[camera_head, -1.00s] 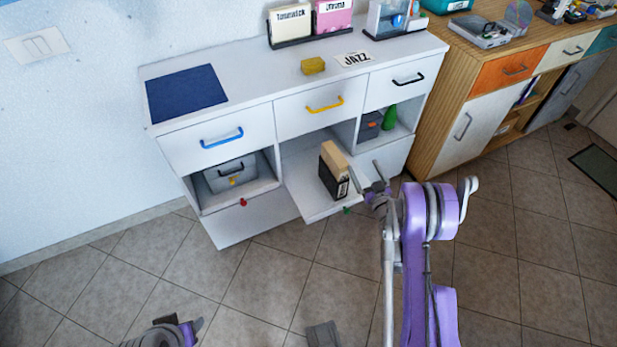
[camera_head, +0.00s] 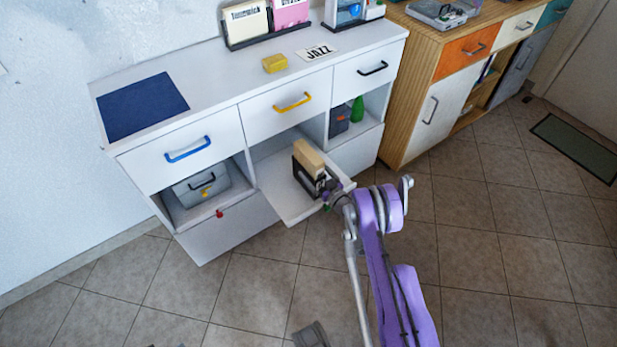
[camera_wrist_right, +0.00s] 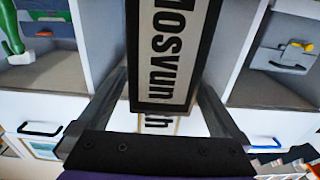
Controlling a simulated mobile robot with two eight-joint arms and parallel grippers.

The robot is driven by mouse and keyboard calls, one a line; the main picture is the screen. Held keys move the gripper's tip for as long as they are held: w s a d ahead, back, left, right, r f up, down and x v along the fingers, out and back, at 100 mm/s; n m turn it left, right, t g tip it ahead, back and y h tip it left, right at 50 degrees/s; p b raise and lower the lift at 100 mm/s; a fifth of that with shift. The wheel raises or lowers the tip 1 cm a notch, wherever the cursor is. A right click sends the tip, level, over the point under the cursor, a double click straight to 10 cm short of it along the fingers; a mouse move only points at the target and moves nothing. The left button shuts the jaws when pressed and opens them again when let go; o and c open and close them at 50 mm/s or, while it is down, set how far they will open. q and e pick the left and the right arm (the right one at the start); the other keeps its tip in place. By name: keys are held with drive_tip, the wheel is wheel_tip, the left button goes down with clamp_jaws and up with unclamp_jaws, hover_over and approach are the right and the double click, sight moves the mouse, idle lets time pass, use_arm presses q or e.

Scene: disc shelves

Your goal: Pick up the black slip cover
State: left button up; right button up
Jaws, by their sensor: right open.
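The black slip cover (camera_head: 307,181) stands upright on the pulled-out middle shelf board, with a cream block (camera_head: 309,157) sticking out of its top. In the right wrist view the cover (camera_wrist_right: 176,55) shows a white label with large black letters reading "Mosvun". My right gripper (camera_head: 328,188) is at the cover's front side. In the right wrist view its fingers (camera_wrist_right: 165,85) are spread wide, one on each side of the cover, with gaps visible; it is open and not closed on it. Only a sliver of my left arm shows at the bottom edge; its gripper is out of view.
The white cabinet (camera_head: 150,148) has drawers above and open compartments beside the board. A yellow block (camera_head: 275,63) lies on top. The floor in front is clear.

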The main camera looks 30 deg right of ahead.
drive_tip(key=w, duration=0.3)
drive_tip(key=shift+w+a, duration=0.15)
drive_tip(key=shift+c, duration=0.3)
clamp_jaws()
